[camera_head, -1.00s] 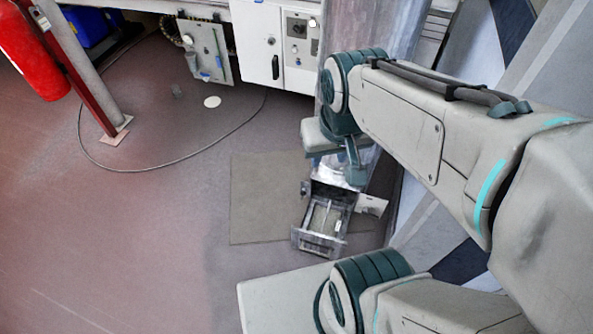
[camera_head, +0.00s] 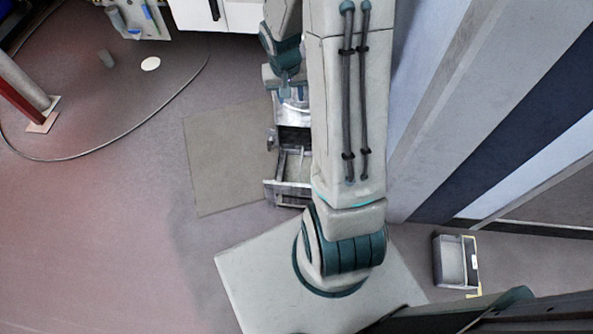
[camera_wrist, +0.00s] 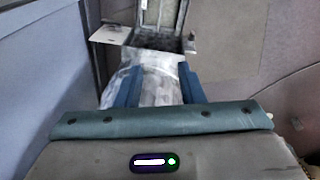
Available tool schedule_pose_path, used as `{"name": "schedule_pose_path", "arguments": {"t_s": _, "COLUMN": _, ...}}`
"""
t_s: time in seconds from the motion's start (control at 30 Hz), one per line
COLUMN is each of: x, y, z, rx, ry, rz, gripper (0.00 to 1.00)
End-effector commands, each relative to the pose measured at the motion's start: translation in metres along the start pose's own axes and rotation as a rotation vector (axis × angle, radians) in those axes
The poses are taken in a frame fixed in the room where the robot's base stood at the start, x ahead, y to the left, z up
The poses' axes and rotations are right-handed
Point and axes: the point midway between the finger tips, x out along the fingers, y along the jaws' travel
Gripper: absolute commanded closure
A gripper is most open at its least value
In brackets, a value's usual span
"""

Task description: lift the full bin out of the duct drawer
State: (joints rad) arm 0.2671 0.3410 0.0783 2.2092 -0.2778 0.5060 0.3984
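The duct drawer (camera_head: 272,188) is pulled out at the foot of the shiny duct, low over the floor, and my arm covers its right side. A pale grey bin (camera_head: 295,165) appears to sit inside it; its contents are too small to tell. In the wrist view part of the drawer (camera_wrist: 185,20) shows at the top edge, ahead of the fingers. In the head view the gripper is near the duct, just behind the drawer.
A second grey bin (camera_head: 450,262) with yellow marks stands on the floor at the right. A flat mat (camera_head: 225,160) lies left of the drawer. A wall (camera_head: 450,120) rises close on the right.

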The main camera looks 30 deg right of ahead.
Motion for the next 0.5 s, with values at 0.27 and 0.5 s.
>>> {"name": "schedule_pose_path", "arguments": {"t_s": 0.27, "x": 0.198, "y": 0.006, "z": -0.006, "rx": 0.112, "ry": -0.073, "rz": -0.024, "gripper": 0.65}}
{"name": "schedule_pose_path", "arguments": {"t_s": 0.5, "x": 0.311, "y": 0.007, "z": 0.006, "rx": 0.191, "ry": -0.115, "rz": -0.061, "gripper": 0.65}}
